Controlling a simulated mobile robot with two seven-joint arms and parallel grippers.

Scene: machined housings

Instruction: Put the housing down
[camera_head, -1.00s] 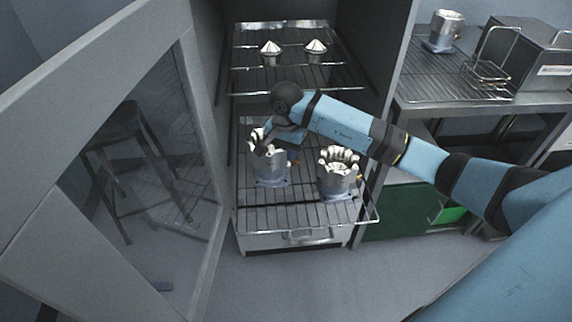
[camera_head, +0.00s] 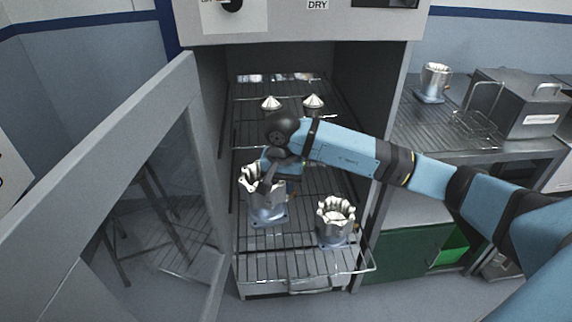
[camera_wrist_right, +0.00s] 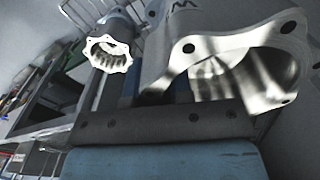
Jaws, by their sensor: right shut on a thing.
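A silver housing (camera_head: 268,208) with a scalloped rim and a flanged foot stands upright at the left of the oven's lower rack (camera_head: 310,262). My right gripper (camera_head: 268,168) is shut on its upper rim. I cannot tell whether its foot touches the rack or is just above it. In the right wrist view the held housing (camera_wrist_right: 225,60) fills the upper right, close to the jaws. A second housing (camera_head: 336,222) stands upright to its right on the same rack; it also shows in the right wrist view (camera_wrist_right: 108,52). My left gripper is out of view.
Two cone-topped parts (camera_head: 313,102) stand on the rack further back. The open oven door (camera_head: 95,185) is at the left. At the right, a bench (camera_head: 440,135) holds another housing (camera_head: 435,80) and a grey metal box (camera_head: 520,105). The rack's front strip is clear.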

